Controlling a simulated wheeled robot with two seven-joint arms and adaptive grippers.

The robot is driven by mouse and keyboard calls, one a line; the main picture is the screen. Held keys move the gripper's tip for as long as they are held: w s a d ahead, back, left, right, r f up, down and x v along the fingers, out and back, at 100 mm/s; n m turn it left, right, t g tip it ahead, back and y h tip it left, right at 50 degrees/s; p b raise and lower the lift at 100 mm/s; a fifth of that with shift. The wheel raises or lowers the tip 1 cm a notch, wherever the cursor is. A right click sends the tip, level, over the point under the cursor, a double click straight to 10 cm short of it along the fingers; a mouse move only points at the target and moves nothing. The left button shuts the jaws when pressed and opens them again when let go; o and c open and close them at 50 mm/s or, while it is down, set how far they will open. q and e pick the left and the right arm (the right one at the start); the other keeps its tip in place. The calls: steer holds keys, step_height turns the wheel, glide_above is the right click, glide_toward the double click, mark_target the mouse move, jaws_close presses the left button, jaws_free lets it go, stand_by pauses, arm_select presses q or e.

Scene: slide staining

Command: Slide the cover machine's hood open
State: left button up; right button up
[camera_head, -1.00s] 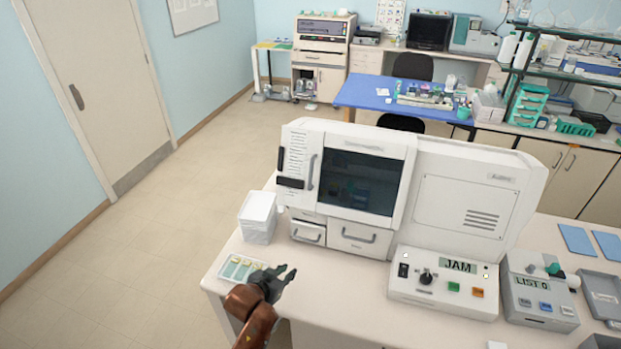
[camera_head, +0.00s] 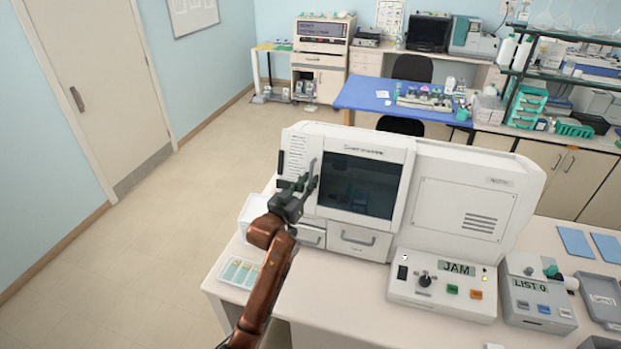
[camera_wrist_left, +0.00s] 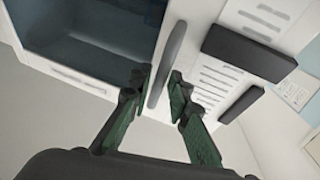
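The cover machine (camera_head: 470,190) is a large white unit on the bench. Its hood (camera_head: 385,150) has a dark window (camera_head: 358,185) and is down over the front. The hood's grey vertical handle (camera_wrist_left: 172,55) is at the window's edge. My left gripper (camera_head: 305,184) is at this handle in the head view. In the left wrist view, its green-padded fingers (camera_wrist_left: 158,82) are open on either side of the handle's lower end. Whether either finger touches the bar I cannot tell. My right gripper is not in view.
Two dark bars (camera_wrist_left: 246,52) protrude from the machine's vented side panel. Drawers (camera_head: 358,240) sit below the hood. A control panel showing JAM (camera_head: 440,290) and a LIST 0 box (camera_head: 538,295) stand to the right. A slide tray (camera_head: 240,272) lies at the bench's left.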

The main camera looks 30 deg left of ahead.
arm_select(q)
steer(key=shift+w, duration=0.65)
steer(key=shift+c, duration=0.6)
jaws_close()
